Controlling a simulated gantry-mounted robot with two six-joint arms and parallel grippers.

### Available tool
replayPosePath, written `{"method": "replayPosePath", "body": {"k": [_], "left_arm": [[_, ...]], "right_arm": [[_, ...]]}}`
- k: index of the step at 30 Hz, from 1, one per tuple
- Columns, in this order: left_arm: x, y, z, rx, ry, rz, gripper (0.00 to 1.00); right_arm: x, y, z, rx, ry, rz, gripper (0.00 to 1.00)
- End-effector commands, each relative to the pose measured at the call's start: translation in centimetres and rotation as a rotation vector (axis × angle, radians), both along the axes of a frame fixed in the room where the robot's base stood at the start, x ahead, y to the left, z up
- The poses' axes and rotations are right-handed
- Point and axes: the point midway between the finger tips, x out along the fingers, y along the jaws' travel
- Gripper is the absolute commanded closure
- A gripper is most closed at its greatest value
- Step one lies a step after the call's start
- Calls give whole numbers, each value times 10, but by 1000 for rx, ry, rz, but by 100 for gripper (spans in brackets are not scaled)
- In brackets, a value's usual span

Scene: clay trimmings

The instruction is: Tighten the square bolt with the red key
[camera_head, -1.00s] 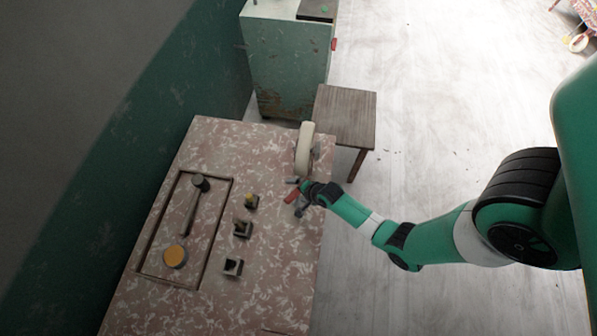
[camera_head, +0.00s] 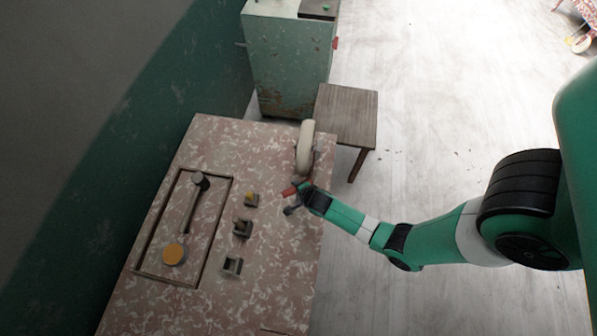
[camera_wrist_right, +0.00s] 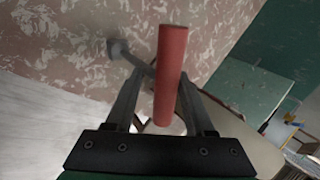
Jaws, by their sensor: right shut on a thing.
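The red key shows as a red bar (camera_wrist_right: 170,72) between the fingers of my right gripper (camera_wrist_right: 162,85) in the right wrist view. A grey shank with a knobbed end (camera_wrist_right: 120,48) reaches out to the left behind it. In the head view the red key (camera_head: 289,191) is at my right gripper (camera_head: 298,197), over the right part of the table. Three small dark blocks stand left of it: one with a yellow top (camera_head: 251,199), a middle one (camera_head: 242,228) and a near one (camera_head: 232,265). I cannot tell which bears the square bolt. My left gripper is out of view.
A cream rounded object (camera_head: 305,148) stands just beyond my right gripper. A wooden stool (camera_head: 347,112) stands past the table's far right. The near tabletop is clear.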

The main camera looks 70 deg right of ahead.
Motion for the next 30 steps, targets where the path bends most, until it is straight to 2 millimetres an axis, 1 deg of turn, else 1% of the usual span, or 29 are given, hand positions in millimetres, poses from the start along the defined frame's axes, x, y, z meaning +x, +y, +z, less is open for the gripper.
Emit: {"method": "replayPosePath", "body": {"k": [8, 12, 14, 15, 18, 21, 27, 28, 30], "left_arm": [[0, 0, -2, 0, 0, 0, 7], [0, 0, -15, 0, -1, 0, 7], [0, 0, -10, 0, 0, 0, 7], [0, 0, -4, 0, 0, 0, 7], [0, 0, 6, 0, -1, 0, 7], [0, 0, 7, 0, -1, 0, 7], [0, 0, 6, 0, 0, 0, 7], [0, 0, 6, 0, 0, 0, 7], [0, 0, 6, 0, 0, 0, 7]], "right_arm": [[-1, 0, -2, 2, 2, -16, 91], [0, 1, -6, 0, 1, -113, 91], [1, 1, -1, 1, 3, -194, 90], [0, 0, 2, 0, 5, -235, 90], [-1, 0, 2, 2, 8, -289, 89], [-2, 0, 0, 2, 5, -319, 90], [-2, -1, -2, 1, 2, -324, 90], [-2, -1, -2, 1, 2, -324, 40], [-2, 0, -1, 2, 2, -324, 28]]}}
